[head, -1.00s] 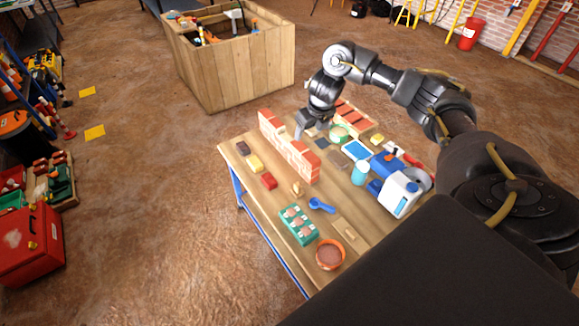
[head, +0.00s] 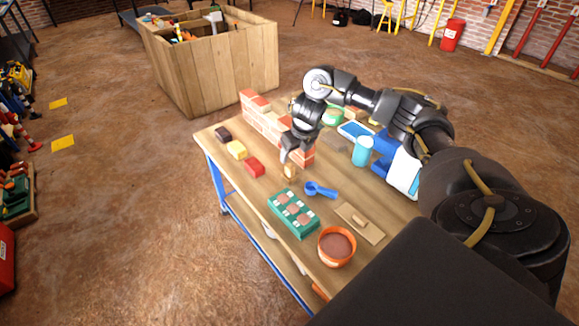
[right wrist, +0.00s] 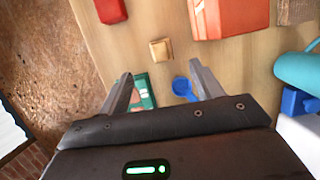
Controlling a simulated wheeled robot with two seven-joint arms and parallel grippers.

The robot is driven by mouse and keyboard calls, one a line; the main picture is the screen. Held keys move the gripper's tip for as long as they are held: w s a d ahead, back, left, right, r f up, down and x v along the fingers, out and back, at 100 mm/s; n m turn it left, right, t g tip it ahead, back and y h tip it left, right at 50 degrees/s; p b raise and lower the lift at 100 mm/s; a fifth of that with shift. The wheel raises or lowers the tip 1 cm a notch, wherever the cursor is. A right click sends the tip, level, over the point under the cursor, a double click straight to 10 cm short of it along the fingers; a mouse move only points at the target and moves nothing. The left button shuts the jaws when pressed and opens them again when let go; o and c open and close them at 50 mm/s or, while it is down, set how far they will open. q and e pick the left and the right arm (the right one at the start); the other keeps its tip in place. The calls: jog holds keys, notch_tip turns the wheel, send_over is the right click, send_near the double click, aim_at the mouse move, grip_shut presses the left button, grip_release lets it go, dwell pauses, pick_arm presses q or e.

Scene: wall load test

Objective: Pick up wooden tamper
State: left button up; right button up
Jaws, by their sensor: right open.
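The wooden tamper (head: 290,172), a small light-brown wooden piece, stands on the table between the red block and the blue scoop. In the right wrist view the tamper (right wrist: 161,50) shows as a small square block, seen from above, just past the fingertips and about midway between them. My right gripper (head: 296,156) is above the table close to the tamper, in front of the brick wall. Its fingers (right wrist: 160,72) are apart with nothing between them. My left gripper is not in view.
The small brick wall (head: 262,118) stands just behind the tamper. A red block (head: 254,168), a blue scoop (head: 320,190) and a green tray (head: 292,213) lie around it. An orange bowl (head: 337,246), a wooden float (head: 360,222) and a cyan cup (head: 362,151) are further right.

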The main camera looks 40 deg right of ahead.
aim_at(291, 167)
pick_arm(q)
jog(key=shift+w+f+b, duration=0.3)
jog(key=shift+b, duration=0.15)
pick_arm(e)
jog(key=shift+f, duration=0.95)
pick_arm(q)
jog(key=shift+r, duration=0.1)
pick_arm(e)
jog(key=b+x, duration=0.2)
jog(key=x, duration=0.3)
jog(key=shift+s, duration=0.1)
jog(key=shift+f, duration=0.25)
jog(key=b+x, duration=0.1)
jog(key=x, duration=0.3)
jog(key=shift+w+f, duration=0.1)
jog(key=shift+w, duration=0.15)
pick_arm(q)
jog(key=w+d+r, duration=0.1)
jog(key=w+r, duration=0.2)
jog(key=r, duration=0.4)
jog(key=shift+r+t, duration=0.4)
pick_arm(e)
jog(key=shift+w+f, duration=0.15)
jog(key=shift+f, duration=0.3)
jog(key=c, duration=0.8)
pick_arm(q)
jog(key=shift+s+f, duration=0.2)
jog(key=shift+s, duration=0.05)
pick_arm(e)
jog(key=shift+c, duration=1.2)
